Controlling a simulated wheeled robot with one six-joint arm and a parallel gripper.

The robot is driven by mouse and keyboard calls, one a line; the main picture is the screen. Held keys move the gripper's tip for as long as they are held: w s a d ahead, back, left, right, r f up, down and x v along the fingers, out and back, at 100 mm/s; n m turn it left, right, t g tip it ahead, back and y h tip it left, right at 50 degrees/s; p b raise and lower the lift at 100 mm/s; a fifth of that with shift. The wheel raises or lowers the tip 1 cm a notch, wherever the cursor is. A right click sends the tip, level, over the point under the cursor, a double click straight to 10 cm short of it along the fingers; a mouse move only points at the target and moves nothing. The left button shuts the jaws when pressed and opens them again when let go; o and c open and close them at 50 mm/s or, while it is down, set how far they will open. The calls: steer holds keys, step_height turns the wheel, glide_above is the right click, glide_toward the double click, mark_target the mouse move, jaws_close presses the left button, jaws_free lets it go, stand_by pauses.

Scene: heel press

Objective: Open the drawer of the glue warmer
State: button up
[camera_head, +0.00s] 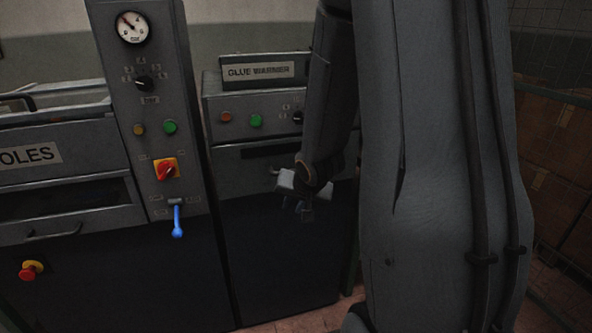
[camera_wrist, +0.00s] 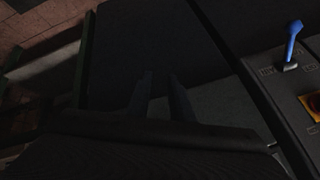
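The glue warmer (camera_head: 258,108) is a grey cabinet with a name sign, right of the control column in the head view. Below its buttons is a dark slot, and below that a grey front panel (camera_head: 235,178), apparently the drawer front. My gripper (camera_head: 305,213) is in front of the right part of this panel, pointing down. In the wrist view my gripper (camera_wrist: 160,76) shows two dark fingers with a gap between them and nothing visible in it. A drawer handle is not clearly seen; my gripper and arm hide part of the front. Contact cannot be told.
The control column (camera_head: 150,100) on the left carries a gauge, a red-yellow switch (camera_head: 166,169) and a blue lever (camera_head: 177,222), close to the glue warmer. A machine with a red stop button (camera_head: 28,271) stands farther left. Wire mesh and boxes (camera_head: 555,125) are at right.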

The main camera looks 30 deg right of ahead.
steer(key=w+d+r+m+t+y+p, duration=0.1)
steer(key=w+d+r+m+t+y, duration=0.35)
steer(key=d+m+t, duration=0.4)
steer(key=shift+m+h, duration=0.35)
steer(key=shift+h, duration=0.1)
steer(key=x, duration=0.3)
steer(key=p+x, duration=0.1)
steer(key=x, duration=0.3)
steer(key=shift+s+f, duration=0.1)
steer(key=shift+f, duration=0.1)
jaws_close()
